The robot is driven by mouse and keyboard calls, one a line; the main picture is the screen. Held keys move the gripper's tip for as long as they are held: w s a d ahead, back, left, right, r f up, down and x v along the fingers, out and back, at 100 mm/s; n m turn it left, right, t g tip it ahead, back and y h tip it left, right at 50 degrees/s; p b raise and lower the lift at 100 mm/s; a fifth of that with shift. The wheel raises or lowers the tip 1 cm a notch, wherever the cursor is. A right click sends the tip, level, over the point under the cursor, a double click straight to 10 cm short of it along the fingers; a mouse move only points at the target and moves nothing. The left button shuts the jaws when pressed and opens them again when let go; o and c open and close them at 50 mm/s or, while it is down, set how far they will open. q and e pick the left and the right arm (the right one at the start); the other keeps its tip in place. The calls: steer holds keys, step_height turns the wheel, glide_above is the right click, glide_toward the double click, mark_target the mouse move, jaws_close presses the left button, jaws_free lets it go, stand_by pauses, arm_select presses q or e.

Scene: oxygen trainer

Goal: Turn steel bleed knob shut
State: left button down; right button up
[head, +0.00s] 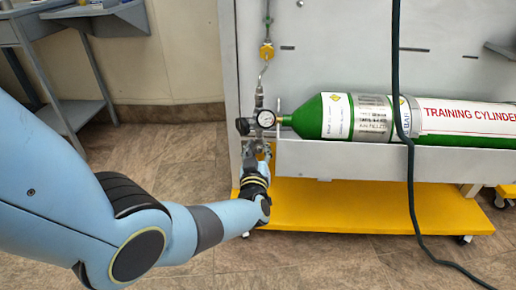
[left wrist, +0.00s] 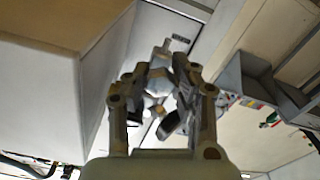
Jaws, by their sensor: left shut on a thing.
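The green oxygen cylinder (head: 310,122) lies sideways on the trainer, its valve end to the left. A round pressure gauge (head: 266,118) sits on the steel fittings at that end. My left gripper (head: 257,150) reaches up to these fittings from below, just under the gauge. In the left wrist view, the fingers (left wrist: 166,82) are closed around a small steel part, which looks like the steel bleed knob (left wrist: 158,76). The fingers cover most of the knob in the head view, and its turn angle cannot be read. My right gripper is not in view.
A dark hose (head: 397,80) hangs in front of the cylinder and runs down to the floor. A yellow wheeled base (head: 350,205) lies under the trainer. A brass fitting (head: 267,51) sits on the pipe above the gauge. A grey table (head: 75,105) stands at the left.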

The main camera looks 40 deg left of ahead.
arm_select(q)
steer(key=shift+d+f+m, duration=0.1)
steer(key=shift+f+m, duration=0.05)
steer(key=shift+m, duration=0.15)
steer(key=c, duration=1.1)
jaws_free()
steer(key=shift+o, duration=0.2)
steer(key=shift+s, duration=0.1)
steer(key=v, duration=1.2)
